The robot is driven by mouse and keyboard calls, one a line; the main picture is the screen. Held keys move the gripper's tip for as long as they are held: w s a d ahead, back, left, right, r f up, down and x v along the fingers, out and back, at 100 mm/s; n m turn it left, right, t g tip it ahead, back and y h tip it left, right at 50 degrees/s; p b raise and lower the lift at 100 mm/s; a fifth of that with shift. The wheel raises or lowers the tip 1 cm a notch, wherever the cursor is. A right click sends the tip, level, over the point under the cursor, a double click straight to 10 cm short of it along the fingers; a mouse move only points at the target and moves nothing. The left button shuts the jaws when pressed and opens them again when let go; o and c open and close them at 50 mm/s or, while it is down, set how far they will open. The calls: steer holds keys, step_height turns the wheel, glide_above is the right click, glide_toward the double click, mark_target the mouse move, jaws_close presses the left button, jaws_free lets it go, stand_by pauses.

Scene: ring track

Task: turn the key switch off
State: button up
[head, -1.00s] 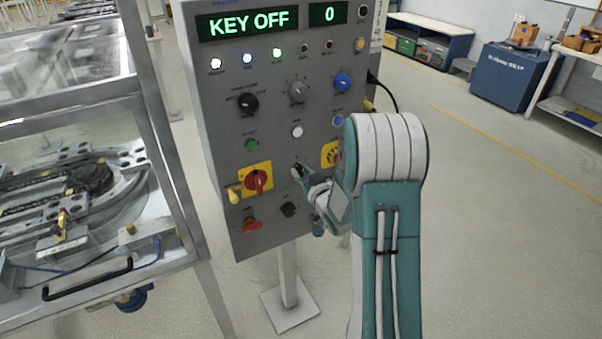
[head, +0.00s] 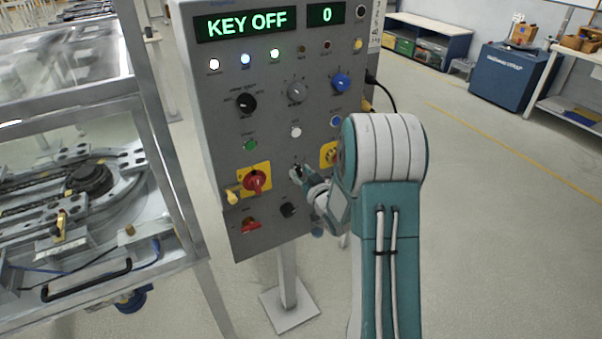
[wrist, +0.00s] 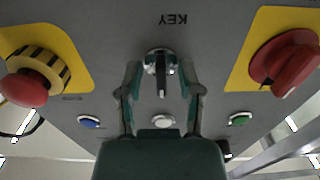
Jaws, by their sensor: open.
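The key switch (wrist: 161,62) is a small silver round switch with a dark key, under an upside-down "KEY" label in the wrist view. The panel's display (head: 246,24) reads "KEY OFF" and "0". My gripper (wrist: 160,80) is open, with one fingertip on each side of the key. I cannot tell whether the fingers touch it. My gripper also shows in the head view (head: 300,174), close to the panel's lower middle.
A red rotary switch (head: 257,181) on a yellow plate lies left of the key. A yellow-plated knob (head: 329,154) lies right. A red button (head: 250,224) and a black knob (head: 288,209) lie below. A framed machine (head: 90,180) stands left. The floor at right is clear.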

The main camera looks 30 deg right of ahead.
steer(key=s, duration=1.1)
steer(key=shift+s+d, duration=0.2)
steer(key=shift+s, duration=0.2)
steer(key=s+a+r+g+h, duration=0.25)
steer(key=a+r+g, duration=0.35)
steer(key=r, duration=0.3)
steer(key=s+a+r+g+y, duration=0.1)
steer(key=s+a+r+g, duration=0.1)
steer(key=s+a, duration=0.3)
steer(key=s+a+r+g+y, duration=0.1)
steer(key=s+a+g, duration=0.3)
steer(key=s, duration=1)
steer(key=shift+s+a+r+m, duration=0.3)
steer(key=shift+a+r, duration=0.3)
steer(key=shift+a, duration=0.65)
